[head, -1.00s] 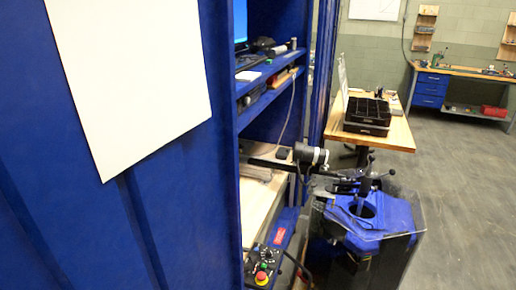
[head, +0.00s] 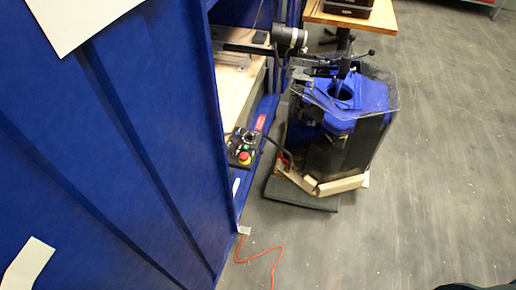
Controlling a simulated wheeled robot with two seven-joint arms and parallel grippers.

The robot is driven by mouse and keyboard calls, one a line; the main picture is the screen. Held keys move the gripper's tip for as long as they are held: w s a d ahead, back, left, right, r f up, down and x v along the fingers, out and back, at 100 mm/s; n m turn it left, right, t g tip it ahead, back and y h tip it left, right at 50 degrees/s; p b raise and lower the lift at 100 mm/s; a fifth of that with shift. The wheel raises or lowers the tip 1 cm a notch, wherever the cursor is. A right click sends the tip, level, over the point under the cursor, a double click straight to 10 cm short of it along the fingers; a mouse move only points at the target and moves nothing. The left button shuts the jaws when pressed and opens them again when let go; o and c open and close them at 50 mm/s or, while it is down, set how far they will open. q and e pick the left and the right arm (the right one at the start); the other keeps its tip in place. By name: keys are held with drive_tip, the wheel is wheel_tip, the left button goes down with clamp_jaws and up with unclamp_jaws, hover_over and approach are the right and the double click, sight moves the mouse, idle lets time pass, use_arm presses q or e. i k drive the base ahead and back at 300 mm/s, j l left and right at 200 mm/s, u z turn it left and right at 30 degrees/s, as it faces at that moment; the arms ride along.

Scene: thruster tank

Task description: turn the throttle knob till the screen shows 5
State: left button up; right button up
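A small dark control box (head: 243,147) sits at the edge of the blue cabinet's shelf, left of the tank. It carries a red button (head: 245,157) on a yellow base, a green button and small dark controls; which one is the throttle knob is too small to tell. The thruster tank (head: 345,110), dark with a blue top and clear rim, stands to the right of the cabinet. No screen shows in the present view. Neither of my grippers shows.
The blue cabinet wall (head: 120,150) fills the left side. The tank stands on a dark base (head: 302,196) with wooden blocks. An orange cable (head: 268,250) lies on the floor. A wooden table (head: 376,17) stands behind the tank.

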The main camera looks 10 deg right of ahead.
sight(250, 135)
drive_tip(key=l+u, duration=0.3)
drive_tip(key=l, duration=0.2)
drive_tip(key=k+l+u, duration=0.1)
drive_tip(key=l+u, duration=0.25)
drive_tip(key=l, duration=0.15)
drive_tip(key=k+l+u, duration=0.1)
drive_tip(key=l+u, duration=0.2)
drive_tip(key=l, duration=0.15)
